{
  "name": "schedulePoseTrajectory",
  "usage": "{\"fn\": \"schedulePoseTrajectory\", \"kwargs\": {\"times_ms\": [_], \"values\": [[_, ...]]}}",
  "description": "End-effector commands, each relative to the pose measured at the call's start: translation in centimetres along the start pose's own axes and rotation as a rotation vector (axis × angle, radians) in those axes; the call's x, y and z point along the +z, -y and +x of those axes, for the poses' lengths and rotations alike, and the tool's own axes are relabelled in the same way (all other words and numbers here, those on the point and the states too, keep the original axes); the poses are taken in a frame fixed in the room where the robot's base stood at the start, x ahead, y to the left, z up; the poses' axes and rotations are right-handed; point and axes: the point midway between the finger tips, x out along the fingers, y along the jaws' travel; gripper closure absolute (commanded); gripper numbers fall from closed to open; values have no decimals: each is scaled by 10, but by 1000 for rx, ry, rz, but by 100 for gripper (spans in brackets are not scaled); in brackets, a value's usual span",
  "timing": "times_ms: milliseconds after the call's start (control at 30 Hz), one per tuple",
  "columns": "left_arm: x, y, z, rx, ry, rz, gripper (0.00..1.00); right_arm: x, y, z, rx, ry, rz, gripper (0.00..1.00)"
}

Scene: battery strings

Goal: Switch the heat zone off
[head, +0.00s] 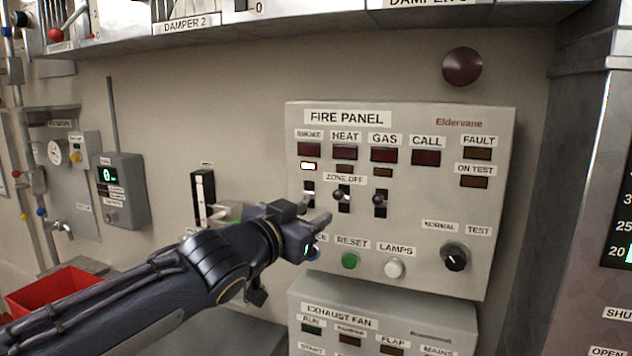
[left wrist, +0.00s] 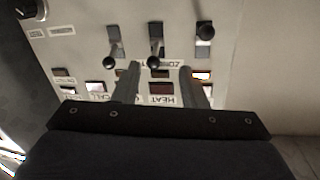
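The fire panel (head: 405,225) has three toggles in a row under SMOKE, HEAT and GAS. The heat toggle (head: 340,194) has its knob toward the upper part of its slot, like the gas toggle (head: 379,199). The small amber lamp (head: 344,169) under HEAT is dark. My left gripper (head: 318,235) is in front of the panel, below and left of the heat toggle. In the upside-down left wrist view, the heat toggle (left wrist: 155,52) appears between the lines of the open, empty fingers (left wrist: 162,85), beyond their tips. Contact is not visible. My right gripper is out of view.
The smoke toggle (left wrist: 205,30) sits at the other end of its slot, and its amber lamp (head: 308,166) is lit. RESET (head: 349,261) and LAMPS (head: 394,268) buttons are close to the gripper. An exhaust fan box (head: 385,310) stands below.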

Motion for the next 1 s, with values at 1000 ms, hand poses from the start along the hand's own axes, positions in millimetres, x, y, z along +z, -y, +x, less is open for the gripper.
{"fn": "schedulePoseTrajectory", "kwargs": {"times_ms": [1000], "values": [[-18, -14, 88, 26, -42, 29, 65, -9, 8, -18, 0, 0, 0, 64]]}}
